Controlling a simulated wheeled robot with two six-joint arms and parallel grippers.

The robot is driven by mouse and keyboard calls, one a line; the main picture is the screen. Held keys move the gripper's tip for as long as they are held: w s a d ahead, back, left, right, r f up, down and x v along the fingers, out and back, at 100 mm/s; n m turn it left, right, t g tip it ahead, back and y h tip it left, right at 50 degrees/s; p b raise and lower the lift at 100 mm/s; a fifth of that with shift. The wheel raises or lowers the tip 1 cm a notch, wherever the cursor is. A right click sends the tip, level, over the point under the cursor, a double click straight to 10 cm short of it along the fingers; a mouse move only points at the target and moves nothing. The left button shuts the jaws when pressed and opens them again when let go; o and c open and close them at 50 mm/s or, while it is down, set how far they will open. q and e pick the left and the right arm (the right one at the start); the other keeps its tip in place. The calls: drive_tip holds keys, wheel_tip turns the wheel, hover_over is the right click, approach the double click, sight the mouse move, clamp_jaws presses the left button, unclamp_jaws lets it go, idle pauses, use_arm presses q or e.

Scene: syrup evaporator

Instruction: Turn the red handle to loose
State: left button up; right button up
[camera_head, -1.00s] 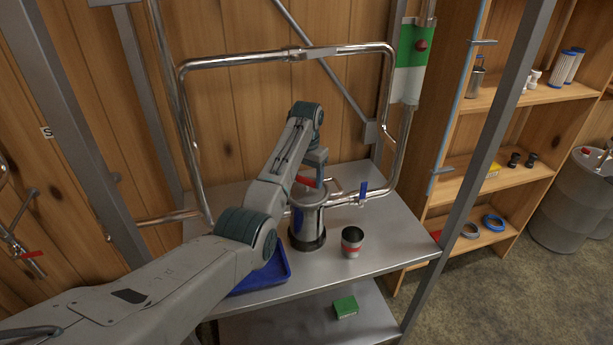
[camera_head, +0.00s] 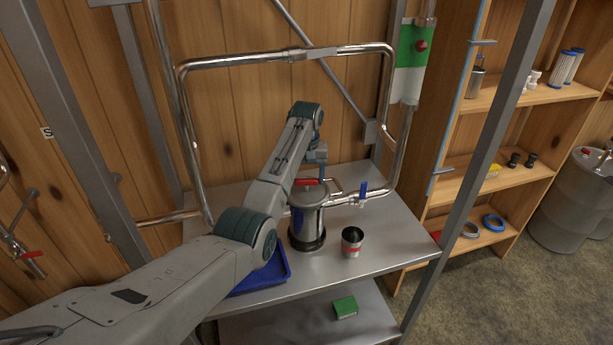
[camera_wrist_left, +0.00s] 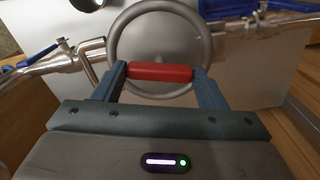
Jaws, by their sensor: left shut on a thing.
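The red handle (camera_head: 308,182) is a short bar on top of the upright metal canister (camera_head: 308,215) on the steel table. In the left wrist view the red handle (camera_wrist_left: 160,72) lies crosswise over a round metal ring (camera_wrist_left: 209,45). My left gripper (camera_wrist_left: 160,74) has one finger at each end of the bar and is shut on it. In the head view, my left gripper (camera_head: 316,171) comes down over the canister top, and its fingertips are hard to make out. My right gripper is not in view.
Metal pipes (camera_head: 240,60) frame the table. A blue-levered valve (camera_head: 363,190) is right of the canister. The table's right front is clear.

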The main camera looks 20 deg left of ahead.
sight(306, 179)
use_arm(q)
drive_tip(key=shift+w+r, duration=0.15)
drive_tip(key=shift+r, duration=0.15)
drive_tip(key=o, duration=0.7)
drive_tip(key=shift+o, duration=1.4)
drive_tip(key=shift+f, duration=0.2)
drive_tip(key=shift+r+b, duration=0.4)
drive_tip(key=shift+r, duration=0.1)
wheel_tip(306, 179, up, 7)
drive_tip(key=b, duration=0.3)
drive_tip(key=shift+r+p, duration=1.45)
drive_tip(key=shift+r, duration=0.05)
